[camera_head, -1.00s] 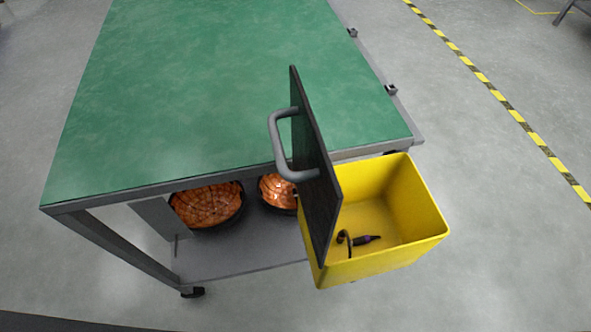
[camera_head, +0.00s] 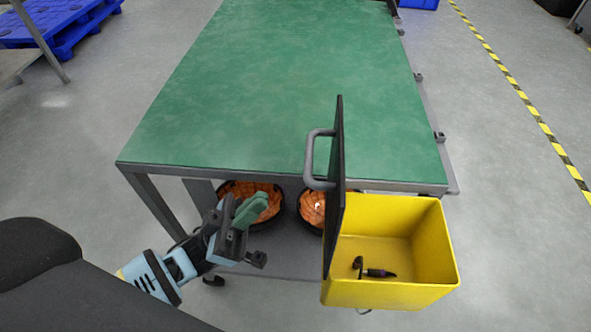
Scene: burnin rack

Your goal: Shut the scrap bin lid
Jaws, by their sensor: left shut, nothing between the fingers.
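The yellow scrap bin (camera_head: 434,241) hangs at the near right end of the green-topped table. Its dark lid (camera_head: 338,165) stands upright, open, along the bin's left side. A grey handle (camera_head: 311,158) sticks out from the lid's left face. A small dark object with a purplish part (camera_head: 378,273) lies inside on the bin floor. My left gripper (camera_head: 254,211) is shut and empty, left of the lid and handle and apart from them, in front of the table's lower shelf. My right gripper is not in view.
The green table (camera_head: 280,80) has a clear top. Two dark round containers of orange-brown pieces (camera_head: 253,192) (camera_head: 312,207) sit on its lower shelf. A table leg (camera_head: 154,205) stands left of my gripper. Blue pallets (camera_head: 62,25) lie at the far left.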

